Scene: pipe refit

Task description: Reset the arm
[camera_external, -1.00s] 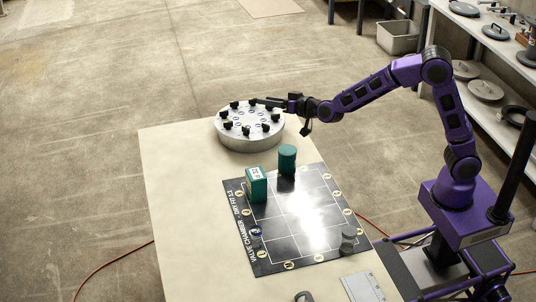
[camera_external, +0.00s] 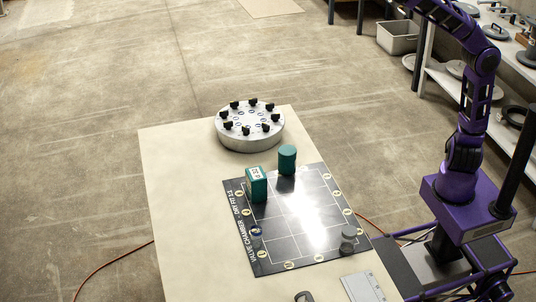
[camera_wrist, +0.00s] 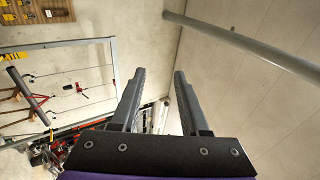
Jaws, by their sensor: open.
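My gripper (camera_wrist: 158,100) shows in the wrist view with its two fingers apart and nothing between them. It points at a wall and ceiling area, away from the table. In the external view my purple arm is folded upward at the right, and its gripper end is out of the picture at the top. No task object is at the gripper.
The table (camera_external: 185,220) carries a round metal flange with black knobs (camera_external: 250,138), a green box (camera_external: 257,185), a green cylinder (camera_external: 287,158) and a black chamber mat (camera_external: 285,245). A grey cylinder (camera_external: 348,238) stands on the mat. Shelves (camera_external: 500,125) stand behind my arm.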

